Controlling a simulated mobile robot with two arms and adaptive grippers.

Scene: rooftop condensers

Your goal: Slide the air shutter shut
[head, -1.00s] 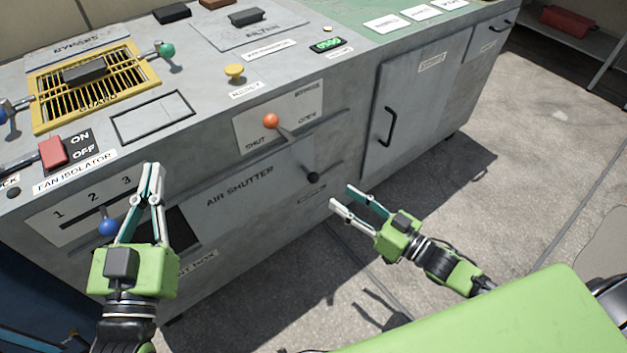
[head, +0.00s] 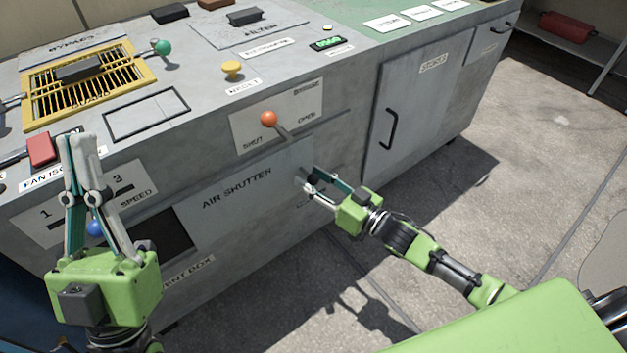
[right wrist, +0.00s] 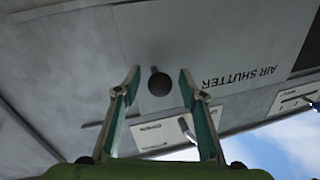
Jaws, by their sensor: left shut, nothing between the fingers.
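The air shutter (head: 238,205) is a grey sliding panel on the cabinet front, labelled AIR SHUTTER. A dark opening (head: 172,238) shows at its left, so it stands at least partly open. Its round black knob (right wrist: 159,83) shows in the right wrist view between my right gripper's fingers; in the head view the gripper hides it. My right gripper (head: 307,179) is open at the panel's right end, with gaps beside the knob in the right wrist view (right wrist: 159,76). My left gripper (head: 77,142) is shut and empty, in front of the cabinet's left part.
An orange-knobbed lever (head: 268,119) marked SHUT and OPEN sits just above the panel. A blue knob (head: 95,228) is close behind my left gripper. A red fan isolator handle (head: 41,150) is on the top. A door handle (head: 390,129) is to the right. Floor in front is clear.

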